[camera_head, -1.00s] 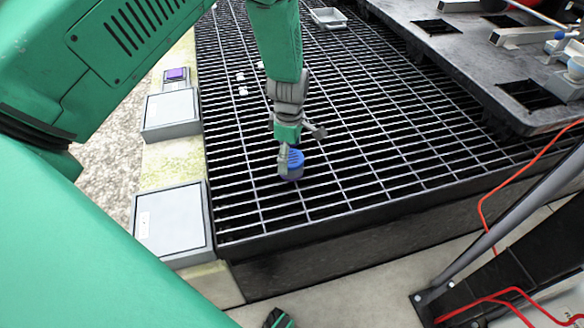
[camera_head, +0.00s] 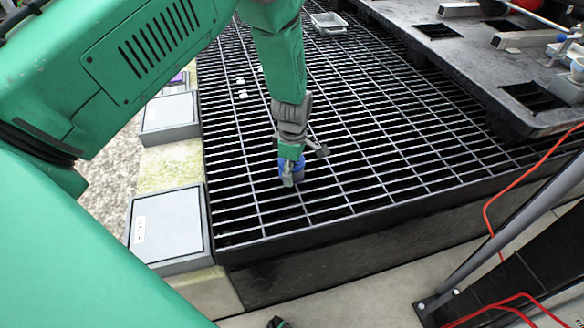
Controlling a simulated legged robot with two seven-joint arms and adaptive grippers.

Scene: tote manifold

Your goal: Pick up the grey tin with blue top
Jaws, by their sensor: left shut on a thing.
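The grey tin with the blue top (camera_head: 298,165) is over the black grating, near its front left part. Its blue part shows behind and beside my fingers, and much of its body is hidden. My left gripper (camera_head: 290,177) reaches down from above and is shut on the tin. I cannot tell whether the tin touches the grating.
The black grating (camera_head: 390,160) is largely clear. Small white pieces (camera_head: 241,88) and a pale tray (camera_head: 329,22) lie farther back. Grey boxes (camera_head: 168,226) line the left edge. A dark pallet (camera_head: 470,60) with fittings stands at right, near a red cable (camera_head: 490,215).

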